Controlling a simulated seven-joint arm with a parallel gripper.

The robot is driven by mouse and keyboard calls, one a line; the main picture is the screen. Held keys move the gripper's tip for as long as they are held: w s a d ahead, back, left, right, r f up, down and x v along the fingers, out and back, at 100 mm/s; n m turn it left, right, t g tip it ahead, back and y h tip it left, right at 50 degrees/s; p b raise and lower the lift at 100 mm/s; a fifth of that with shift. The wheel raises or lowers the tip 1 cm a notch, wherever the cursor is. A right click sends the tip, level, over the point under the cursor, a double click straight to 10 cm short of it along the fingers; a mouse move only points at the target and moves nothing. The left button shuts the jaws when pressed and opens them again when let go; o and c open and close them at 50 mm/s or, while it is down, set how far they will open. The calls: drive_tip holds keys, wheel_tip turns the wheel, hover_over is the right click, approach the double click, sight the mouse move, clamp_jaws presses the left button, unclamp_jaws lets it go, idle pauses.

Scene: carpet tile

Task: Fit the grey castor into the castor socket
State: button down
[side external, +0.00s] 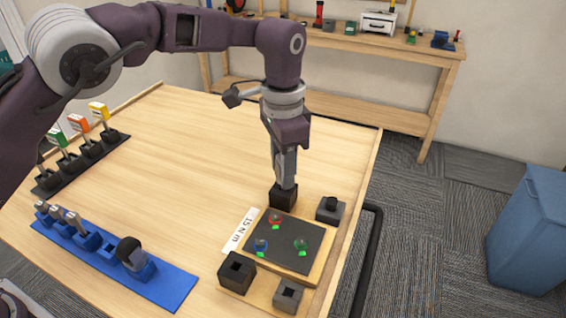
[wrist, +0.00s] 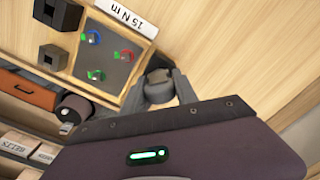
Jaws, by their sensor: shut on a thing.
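My gripper (side external: 286,184) points straight down over a dark square block (side external: 283,198) at the far corner of the board. In the wrist view its light grey fingers (wrist: 160,88) are closed around a small grey-brown piece (wrist: 158,76), which I take to be the grey castor. Its lower end is hidden by the fingers and the block, so I cannot tell how deep it sits. The other socket blocks are a large dark one (side external: 237,272), a grey one (side external: 288,296) and one with a dark top (side external: 330,210).
The board's dark plate (side external: 285,245) carries red, blue and green rings beside a "15 N m" label (side external: 240,230). A blue rack (side external: 165,285) holds several grey pieces and a dark round one (side external: 130,252). A black rack (side external: 50,188) stands at left. The table middle is clear.

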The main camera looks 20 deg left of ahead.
drive_tip(key=shift+f, duration=0.95)
drive_tip(key=c, duration=0.9)
unclamp_jaws()
drive_tip(key=shift+o, duration=0.2)
wheel_tip(320, 180, up, 7)
drive_tip(key=shift+s+r, duration=0.1)
